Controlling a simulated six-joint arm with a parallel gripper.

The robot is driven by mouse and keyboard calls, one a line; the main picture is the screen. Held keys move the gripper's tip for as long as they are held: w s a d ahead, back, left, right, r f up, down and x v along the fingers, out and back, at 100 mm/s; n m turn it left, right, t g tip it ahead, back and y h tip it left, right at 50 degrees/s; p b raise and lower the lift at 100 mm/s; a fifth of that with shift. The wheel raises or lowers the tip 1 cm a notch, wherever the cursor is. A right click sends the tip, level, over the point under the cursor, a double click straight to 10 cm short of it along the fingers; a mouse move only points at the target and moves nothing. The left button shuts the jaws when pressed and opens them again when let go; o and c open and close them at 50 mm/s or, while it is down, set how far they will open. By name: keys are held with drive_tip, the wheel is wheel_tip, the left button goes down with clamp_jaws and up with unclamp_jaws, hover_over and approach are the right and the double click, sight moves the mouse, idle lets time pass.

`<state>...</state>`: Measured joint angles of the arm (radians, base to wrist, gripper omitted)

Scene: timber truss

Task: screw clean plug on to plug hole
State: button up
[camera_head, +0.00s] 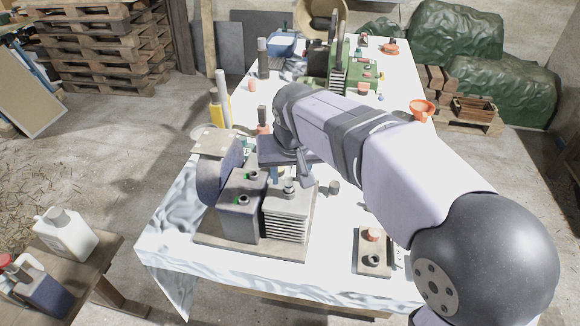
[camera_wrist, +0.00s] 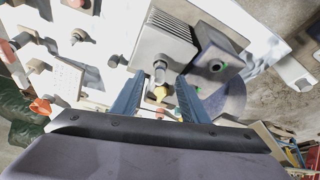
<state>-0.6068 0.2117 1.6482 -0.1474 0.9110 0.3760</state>
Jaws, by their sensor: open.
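My gripper (camera_wrist: 160,78) is open above the engine, its two blue fingers on either side of a grey upright plug-like piece (camera_wrist: 160,70) and a small yellow piece (camera_wrist: 158,93). I cannot tell whether either finger touches them. In the head view the grey piece (camera_head: 289,187) stands on top of the finned block (camera_head: 286,218). I cannot tell which piece is the clean plug.
The engine sits on a flat base board (camera_head: 225,246) on a cloth-covered table (camera_head: 335,230). A small tray (camera_head: 373,270) with a red-topped piece lies at the right front. A green machine (camera_head: 340,70) stands farther back. An orange funnel (camera_head: 422,110) is at the right edge.

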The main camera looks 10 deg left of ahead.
sight(289, 181)
drive_tip(key=shift+p+x, duration=0.55)
drive_tip(key=shift+x, duration=1.7)
clamp_jaws()
